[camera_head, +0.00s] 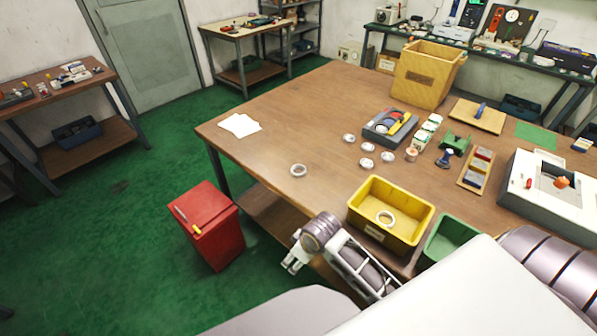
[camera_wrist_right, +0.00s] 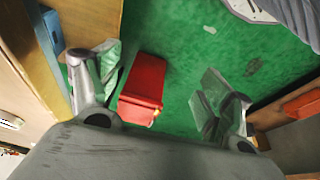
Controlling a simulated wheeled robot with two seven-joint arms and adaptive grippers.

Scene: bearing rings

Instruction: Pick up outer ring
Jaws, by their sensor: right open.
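A metal ring (camera_head: 298,176) lies flat and alone on the wooden table (camera_head: 260,155) near its front left edge. Another pale ring (camera_head: 386,225) lies inside the yellow bin (camera_head: 362,212). I cannot tell which one is the outer ring. My right gripper (camera_head: 293,264) hangs beyond the table's front edge, below and apart from the lone ring. In the wrist view its two fingers (camera_wrist_right: 157,78) are spread and empty, with the floor and a red cabinet (camera_wrist_right: 143,85) seen between them. My left gripper is not in view.
Several small round parts (camera_head: 366,162) lie near a grey tray (camera_head: 380,135). A green bin (camera_head: 440,238) stands right of the yellow bin. A wooden box (camera_head: 425,80) and white papers (camera_head: 240,125) are farther back. The red cabinet (camera_head: 212,235) stands on the floor left.

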